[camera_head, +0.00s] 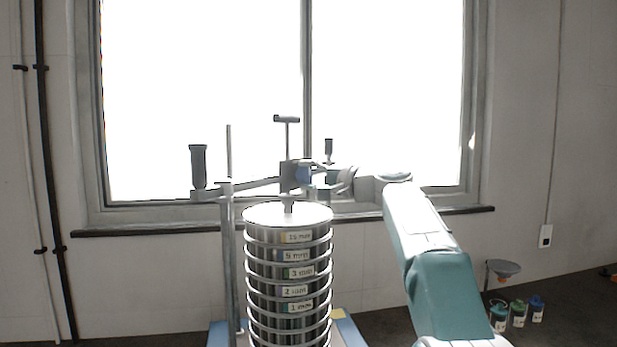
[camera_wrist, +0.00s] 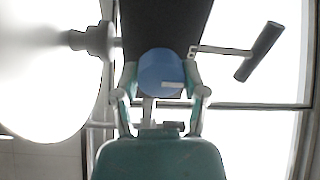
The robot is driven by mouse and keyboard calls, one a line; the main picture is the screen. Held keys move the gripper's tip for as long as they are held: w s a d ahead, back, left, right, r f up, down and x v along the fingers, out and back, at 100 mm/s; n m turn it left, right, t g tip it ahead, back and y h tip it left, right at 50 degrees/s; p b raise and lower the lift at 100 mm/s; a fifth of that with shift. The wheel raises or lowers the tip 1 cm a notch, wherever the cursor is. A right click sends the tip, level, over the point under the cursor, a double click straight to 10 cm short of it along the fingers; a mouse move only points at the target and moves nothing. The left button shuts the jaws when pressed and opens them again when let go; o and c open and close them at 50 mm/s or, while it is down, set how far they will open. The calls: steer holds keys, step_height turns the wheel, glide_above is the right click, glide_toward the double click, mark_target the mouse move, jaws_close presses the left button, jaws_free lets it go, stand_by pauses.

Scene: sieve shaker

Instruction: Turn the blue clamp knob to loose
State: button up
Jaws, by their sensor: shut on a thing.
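The blue clamp knob (camera_wrist: 162,72) fills the middle of the wrist view, with a short white mark on its lower right face. My gripper (camera_wrist: 160,80) has one finger on each side of it and is shut on it. In the head view the knob (camera_head: 303,174) shows as a small blue patch on the clamp bar above the sieve stack (camera_head: 289,262). My gripper (camera_head: 328,179) reaches it from the right, and its fingertips are hard to make out there. The dark clamp block (camera_wrist: 165,25) lies behind the knob in the wrist view.
A T-handle (camera_head: 287,119) rises above the clamp, and dark upright grips stand at left (camera_head: 198,166) and behind (camera_head: 328,147). A metal post (camera_head: 229,260) stands left of the stack.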

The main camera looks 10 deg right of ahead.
steer(key=shift+w+f, duration=0.15)
steer(key=shift+f, duration=0.2)
steer(key=o, duration=1)
steer(key=shift+o, duration=0.8)
steer(key=shift+a+r, duration=0.1)
steer(key=shift+r, duration=0.1)
steer(key=shift+s+d, duration=0.2)
steer(key=shift+s, duration=0.05)
steer(key=v, duration=1.1)
steer(key=shift+d, duration=0.15)
